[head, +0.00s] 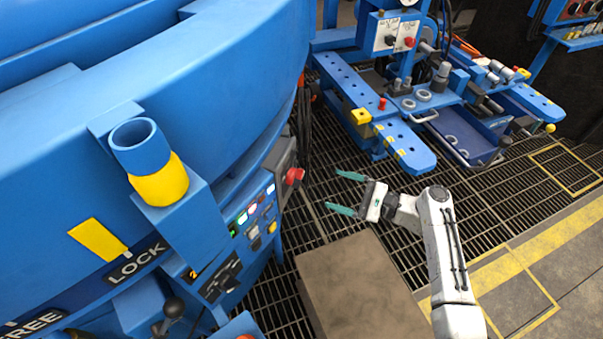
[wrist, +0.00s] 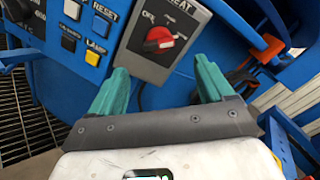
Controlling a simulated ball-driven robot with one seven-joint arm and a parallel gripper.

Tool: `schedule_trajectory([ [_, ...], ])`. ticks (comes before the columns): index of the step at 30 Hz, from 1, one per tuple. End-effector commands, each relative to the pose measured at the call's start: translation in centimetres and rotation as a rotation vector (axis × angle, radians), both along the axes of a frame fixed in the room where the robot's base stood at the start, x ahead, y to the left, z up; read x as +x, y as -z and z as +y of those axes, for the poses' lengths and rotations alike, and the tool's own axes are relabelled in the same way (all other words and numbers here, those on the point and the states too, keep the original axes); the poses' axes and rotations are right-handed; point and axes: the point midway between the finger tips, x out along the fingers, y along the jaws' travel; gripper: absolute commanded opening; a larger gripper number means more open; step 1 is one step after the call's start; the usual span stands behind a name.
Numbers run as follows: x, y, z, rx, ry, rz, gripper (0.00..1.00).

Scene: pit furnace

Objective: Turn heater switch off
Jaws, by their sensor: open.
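The heater switch is a red rotary knob (wrist: 158,40) on a grey plate marked "HEAT" in the wrist view, with "OFF" printed at its upper left. Its exact pointing direction is hard to read. In the head view the red knob (head: 294,176) sticks out from the right end of the blue control panel. My gripper (head: 345,192) is open and empty, its teal fingers pointing left toward the knob with a gap between. In the wrist view my gripper (wrist: 160,65) has the knob beyond and between its fingertips, not touching.
A brown box-like block (head: 362,285) stands below my gripper. A blue workbench (head: 405,145) is behind it. Grated floor lies between.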

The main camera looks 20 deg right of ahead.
Motion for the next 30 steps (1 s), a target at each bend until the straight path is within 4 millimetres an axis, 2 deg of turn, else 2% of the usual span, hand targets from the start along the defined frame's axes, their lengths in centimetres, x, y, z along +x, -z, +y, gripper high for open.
schedule_trajectory([
  [16, 5.9, 0.1, 6.6, -0.005, -0.006, 0.000, 0.81],
  [22, 6.8, 0.1, 7.6, -0.005, -0.004, -0.001, 0.81],
  [30, 6.9, 0.1, 7.7, -0.005, -0.004, -0.001, 0.81],
])
